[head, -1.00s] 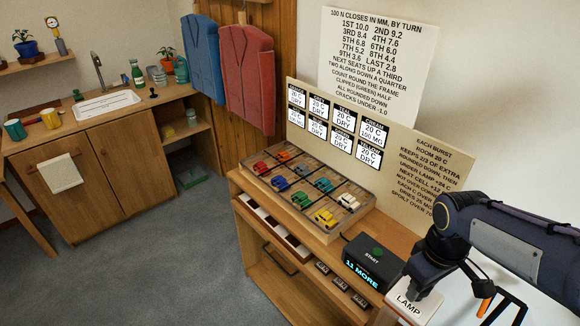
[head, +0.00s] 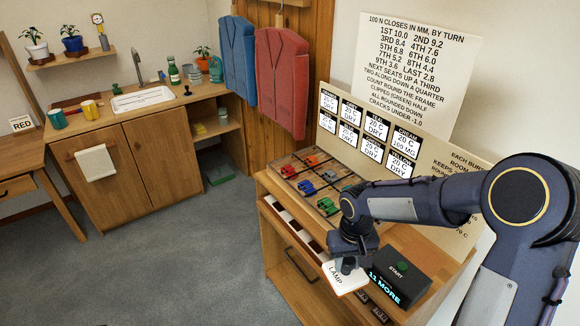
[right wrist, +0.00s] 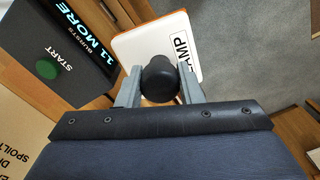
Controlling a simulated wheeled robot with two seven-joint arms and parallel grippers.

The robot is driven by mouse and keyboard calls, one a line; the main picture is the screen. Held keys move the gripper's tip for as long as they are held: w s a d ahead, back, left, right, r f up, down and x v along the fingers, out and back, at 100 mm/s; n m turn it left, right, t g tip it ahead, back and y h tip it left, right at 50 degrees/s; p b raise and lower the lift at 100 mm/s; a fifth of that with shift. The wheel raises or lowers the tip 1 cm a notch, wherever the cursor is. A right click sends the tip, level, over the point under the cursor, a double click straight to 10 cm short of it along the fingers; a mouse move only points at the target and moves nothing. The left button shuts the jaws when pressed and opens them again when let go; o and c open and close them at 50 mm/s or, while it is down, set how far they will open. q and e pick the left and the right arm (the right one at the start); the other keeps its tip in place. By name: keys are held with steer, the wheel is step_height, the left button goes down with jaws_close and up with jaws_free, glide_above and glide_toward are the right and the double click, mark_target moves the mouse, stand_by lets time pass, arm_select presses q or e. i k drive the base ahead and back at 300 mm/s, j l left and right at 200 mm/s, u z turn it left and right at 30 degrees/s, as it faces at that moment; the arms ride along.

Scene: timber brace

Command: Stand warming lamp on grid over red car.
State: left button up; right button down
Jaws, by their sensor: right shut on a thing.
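The warming lamp (head: 339,279) is a flat white block with a LAMP label and a black knob. My right gripper (head: 349,262) is shut on the knob and holds the lamp in front of the START box. In the right wrist view the lamp (right wrist: 143,47) shows beyond the knob, which is between both fingers (right wrist: 158,84). The red car (head: 289,171) sits in the near-left part of the grid tray (head: 318,209), left of the lamp. My right arm hides the tray's right part. My left gripper is out of view.
Orange (head: 311,161), blue (head: 305,187) and green cars share the tray. A black START box (head: 398,276) reading "11 MORE" stands right of the lamp. A sign board (head: 437,160) rises behind the tray. Open floor is at left.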

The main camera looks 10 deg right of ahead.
mark_target(289, 166)
steer(key=i+j+z, duration=0.1)
steer(key=i+j, duration=0.3)
steer(key=i+j+z, duration=0.1)
steer(key=i+j, duration=0.3)
steer(key=i+j+z, duration=0.1)
steer(key=i+j, duration=0.25)
steer(key=j, duration=0.25)
